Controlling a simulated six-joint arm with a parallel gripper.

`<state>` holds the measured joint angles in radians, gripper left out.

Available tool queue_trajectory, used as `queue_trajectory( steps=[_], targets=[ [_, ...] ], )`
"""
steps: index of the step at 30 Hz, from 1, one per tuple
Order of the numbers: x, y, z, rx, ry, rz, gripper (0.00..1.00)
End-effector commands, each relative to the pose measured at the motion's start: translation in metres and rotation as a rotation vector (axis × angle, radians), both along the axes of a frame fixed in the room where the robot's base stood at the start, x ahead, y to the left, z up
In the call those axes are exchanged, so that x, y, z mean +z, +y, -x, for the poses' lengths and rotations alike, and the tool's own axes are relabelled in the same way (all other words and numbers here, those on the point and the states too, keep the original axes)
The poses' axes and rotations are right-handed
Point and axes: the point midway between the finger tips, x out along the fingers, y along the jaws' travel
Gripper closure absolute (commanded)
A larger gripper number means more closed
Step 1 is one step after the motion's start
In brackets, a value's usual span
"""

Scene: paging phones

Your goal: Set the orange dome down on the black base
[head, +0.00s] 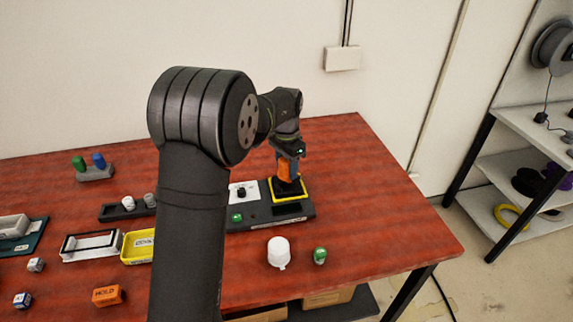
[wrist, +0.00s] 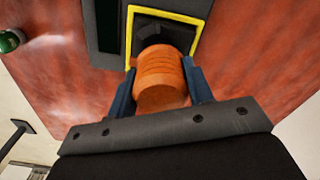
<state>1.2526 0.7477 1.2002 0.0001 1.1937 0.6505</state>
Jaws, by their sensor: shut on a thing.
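The orange dome (wrist: 160,75) is between the two blue fingers of my gripper (wrist: 163,90) in the wrist view, and the fingers are shut on it. In the head view my gripper (head: 287,165) holds the orange dome (head: 285,169) over the black base (head: 289,187), a black piece inside a yellow square frame. In the wrist view the dome's far end overlaps the black base (wrist: 152,31) with its yellow border. I cannot tell whether the dome touches the base. The dome's underside is hidden.
The dark console (head: 300,211) carries the base, a white dial panel (head: 242,191) and a green button (head: 237,217). A white dome (head: 279,252) and a green piece (head: 320,256) stand in front. A yellow tray (head: 138,246) and an orange block (head: 109,295) lie left of my arm.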

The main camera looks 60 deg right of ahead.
Motion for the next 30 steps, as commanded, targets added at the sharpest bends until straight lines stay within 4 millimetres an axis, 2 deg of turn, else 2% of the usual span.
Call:
queue_trajectory(
  steps=[30],
  targets=[
    [-0.0092,0.0002,0.0000,0.000,0.000,0.000,0.76]
  ],
)
